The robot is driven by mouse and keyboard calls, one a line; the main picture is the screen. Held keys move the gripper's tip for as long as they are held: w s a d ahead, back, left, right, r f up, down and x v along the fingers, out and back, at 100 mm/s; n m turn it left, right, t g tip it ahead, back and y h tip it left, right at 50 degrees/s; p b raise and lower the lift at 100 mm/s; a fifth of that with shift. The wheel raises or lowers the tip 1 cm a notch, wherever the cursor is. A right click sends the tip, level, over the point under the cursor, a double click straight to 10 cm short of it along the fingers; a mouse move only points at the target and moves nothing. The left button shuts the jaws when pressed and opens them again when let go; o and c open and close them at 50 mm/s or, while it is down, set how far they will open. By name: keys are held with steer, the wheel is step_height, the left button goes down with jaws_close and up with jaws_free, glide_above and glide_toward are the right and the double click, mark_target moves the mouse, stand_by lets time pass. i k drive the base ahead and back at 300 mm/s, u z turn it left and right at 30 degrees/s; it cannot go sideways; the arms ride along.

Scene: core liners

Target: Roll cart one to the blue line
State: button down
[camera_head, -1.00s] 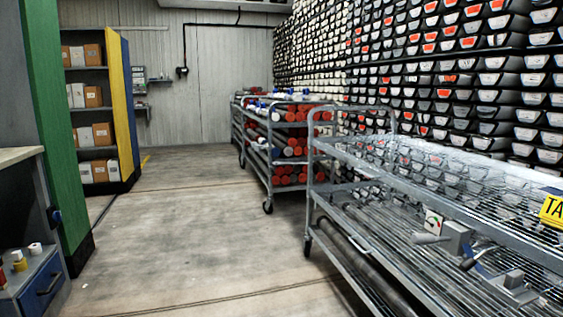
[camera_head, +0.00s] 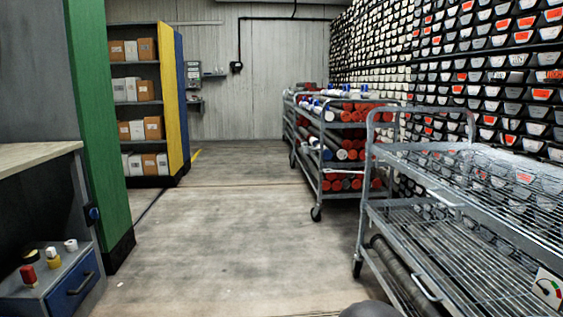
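Metal wire carts stand along the right wall. Another loaded cart is partly hidden behind that one. No number is readable on any cart, so I cannot tell which is cart one. I see no blue line on the floor. My gripper is not in view.
Clear concrete floor (camera_head: 230,230) runs down the middle to the back wall. On the left are a workbench (camera_head: 35,155), a blue drawer unit (camera_head: 75,288), a green panel (camera_head: 100,130) and a shelf of boxes (camera_head: 173,90). Stacked trays (camera_head: 500,60) cover the right wall.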

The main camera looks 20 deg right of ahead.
mark_target(481, 280)
steer(key=i, duration=1.5)
steer(key=z, duration=1.3)
steer(key=i, duration=0.85)
steer(key=z, duration=0.8)
